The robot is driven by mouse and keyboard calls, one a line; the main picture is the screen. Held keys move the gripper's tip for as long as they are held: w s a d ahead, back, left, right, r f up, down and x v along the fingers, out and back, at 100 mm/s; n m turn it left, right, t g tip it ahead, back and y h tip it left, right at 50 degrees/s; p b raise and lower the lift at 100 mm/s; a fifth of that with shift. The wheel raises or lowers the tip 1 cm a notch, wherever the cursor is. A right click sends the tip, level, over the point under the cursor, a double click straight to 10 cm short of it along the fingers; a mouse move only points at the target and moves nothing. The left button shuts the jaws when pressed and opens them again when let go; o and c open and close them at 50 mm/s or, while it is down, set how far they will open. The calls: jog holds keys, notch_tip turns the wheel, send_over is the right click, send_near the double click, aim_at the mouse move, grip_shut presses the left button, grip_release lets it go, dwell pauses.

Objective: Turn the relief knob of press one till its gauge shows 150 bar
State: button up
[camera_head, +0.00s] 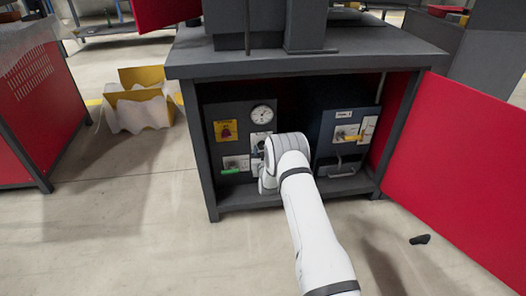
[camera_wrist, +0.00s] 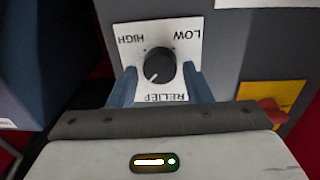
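The black round relief knob (camera_wrist: 158,67) sits on a white plate (camera_wrist: 190,27) marked HIGH, LOW and RELIEF, upside down in the wrist view. Its white pointer line aims toward the lower left there. My gripper (camera_wrist: 160,85) is open, one blue-grey finger on each side of the knob, with gaps visible; I cannot tell whether the tips reach past its face. In the head view a round white gauge (camera_head: 262,114) is on the grey panel (camera_head: 238,107) above my wrist; its reading is too small to tell. My arm mostly hides the knob there.
A blue box (camera_head: 327,125) with a yellow lever (camera_head: 353,138) stands right of the panel inside the cabinet. A red switch on a yellow plate (camera_head: 226,130) and a green handle (camera_head: 231,171) are at left. The red door (camera_head: 465,165) hangs open at right.

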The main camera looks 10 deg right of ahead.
jog(key=c, duration=0.7)
jog(key=shift+f+n+b, duration=0.1)
jog(key=shift+n+b, duration=0.55)
jog(key=shift+n, duration=0.05)
jog(key=shift+n+b, duration=0.35)
jog(key=shift+n, duration=0.55)
jog(key=o, duration=1)
jog(key=shift+s, duration=0.1)
jog(key=s+p, duration=0.3)
jog(key=s, duration=0.4)
jog(key=shift+s+a, duration=0.25)
jog(key=shift+s, duration=0.05)
